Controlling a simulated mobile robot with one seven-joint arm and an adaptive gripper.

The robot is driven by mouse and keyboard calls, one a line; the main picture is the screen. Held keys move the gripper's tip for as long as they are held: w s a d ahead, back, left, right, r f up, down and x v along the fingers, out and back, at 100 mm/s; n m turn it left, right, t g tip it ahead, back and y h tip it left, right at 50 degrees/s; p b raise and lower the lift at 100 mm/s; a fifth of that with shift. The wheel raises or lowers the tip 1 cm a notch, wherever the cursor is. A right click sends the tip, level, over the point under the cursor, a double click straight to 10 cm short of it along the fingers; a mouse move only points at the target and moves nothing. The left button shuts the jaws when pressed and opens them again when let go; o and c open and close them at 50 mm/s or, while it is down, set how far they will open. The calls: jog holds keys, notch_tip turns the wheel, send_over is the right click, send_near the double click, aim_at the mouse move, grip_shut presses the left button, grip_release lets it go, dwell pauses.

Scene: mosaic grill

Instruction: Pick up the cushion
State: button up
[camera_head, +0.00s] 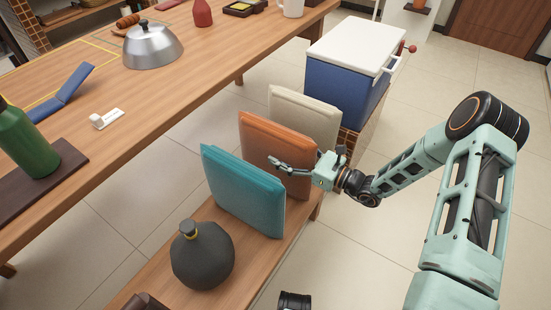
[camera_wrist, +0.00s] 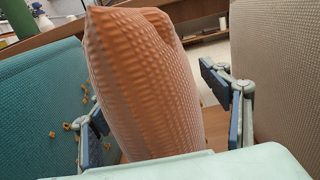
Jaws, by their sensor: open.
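Three cushions stand upright in a row on a wooden bench: a teal cushion (camera_head: 243,190), an orange cushion (camera_head: 275,150) and a cream cushion (camera_head: 303,118). My gripper (camera_head: 290,166) is at the orange cushion. In the wrist view the orange cushion (camera_wrist: 140,80) rises between my two open fingers (camera_wrist: 160,115), one on each side. The left finger is in the gap beside the teal cushion (camera_wrist: 40,110), the right finger beside the cream cushion (camera_wrist: 275,75). A gap shows between the right finger and the orange cushion. Contact on the left is unclear.
The bench (camera_head: 262,243) also holds a dark round bottle (camera_head: 203,258) near its front end. A blue cooler with white lid (camera_head: 346,80) stands behind the cushions. A long wooden table (camera_head: 180,95) with a green bottle (camera_head: 25,143) and a metal dome (camera_head: 152,46) runs along the left.

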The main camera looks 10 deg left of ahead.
jog(key=shift+c, duration=0.4)
jog(key=c, duration=1.8)
jog(key=shift+r, duration=0.15)
